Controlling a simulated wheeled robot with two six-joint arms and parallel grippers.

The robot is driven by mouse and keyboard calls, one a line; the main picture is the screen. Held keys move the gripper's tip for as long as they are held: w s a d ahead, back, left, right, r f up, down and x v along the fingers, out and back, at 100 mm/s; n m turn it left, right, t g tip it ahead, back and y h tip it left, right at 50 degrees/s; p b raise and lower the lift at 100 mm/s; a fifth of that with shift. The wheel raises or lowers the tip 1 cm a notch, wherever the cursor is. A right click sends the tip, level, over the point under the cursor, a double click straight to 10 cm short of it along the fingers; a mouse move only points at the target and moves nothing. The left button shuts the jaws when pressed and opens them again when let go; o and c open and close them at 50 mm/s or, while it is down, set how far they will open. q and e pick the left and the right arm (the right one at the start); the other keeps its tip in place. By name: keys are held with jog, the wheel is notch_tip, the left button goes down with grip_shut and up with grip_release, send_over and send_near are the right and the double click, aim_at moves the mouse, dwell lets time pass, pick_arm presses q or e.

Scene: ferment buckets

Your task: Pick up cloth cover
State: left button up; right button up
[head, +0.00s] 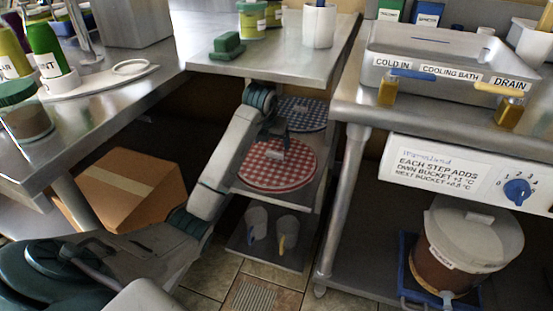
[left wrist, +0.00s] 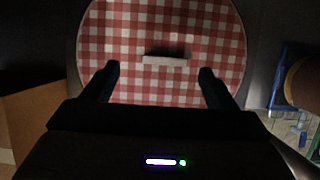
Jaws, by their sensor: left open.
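A round red-and-white checked cloth cover (head: 277,172) lies flat on a shelf below the steel table. A small pale tab or handle stands at its middle; it also shows on the cover in the left wrist view (left wrist: 165,62). My left gripper (head: 275,136) is above the far part of this cover, apart from the tab as far as I can see. In the left wrist view its two fingers (left wrist: 159,75) are spread, one on each side of the tab, with nothing between them. A second round cover, blue-and-white checked (head: 303,112), lies behind. My right gripper is not in view.
A cardboard box (head: 128,190) stands left of the shelf. Two grey cups (head: 257,222) stand on the lower shelf. The steel table edge (head: 270,78) hangs over my left arm. At right are a table leg (head: 350,190), a lidded bucket (head: 460,250) and a cooling bath (head: 445,60).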

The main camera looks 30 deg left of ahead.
aim_at(275, 152)
pick_arm(q)
jog(key=x, duration=0.1)
jog(key=b+x, duration=0.1)
jog(key=x, duration=0.1)
jog(key=d+x, duration=0.1)
jog(key=x, duration=0.1)
jog(key=shift+s+f+b, duration=0.25)
jog(key=shift+f+b, duration=0.05)
jog(key=shift+b, duration=0.05)
jog(key=shift+r, duration=0.1)
jog(key=c, duration=1.1)
jog(key=shift+a+r, duration=0.1)
jog(key=shift+r+p, duration=0.35)
jog(key=shift+r, duration=0.25)
notch_tip(275, 152, up, 3)
jog(key=shift+f+p, duration=0.25)
jog(key=shift+p, duration=0.2)
jog(key=s+d+p, duration=0.2)
jog(key=s+d, duration=0.2)
jog(key=s, duration=1.3)
jog(key=shift+s+d+f, duration=0.15)
jog(key=shift+s+f, duration=0.1)
jog(key=shift+s, duration=0.05)
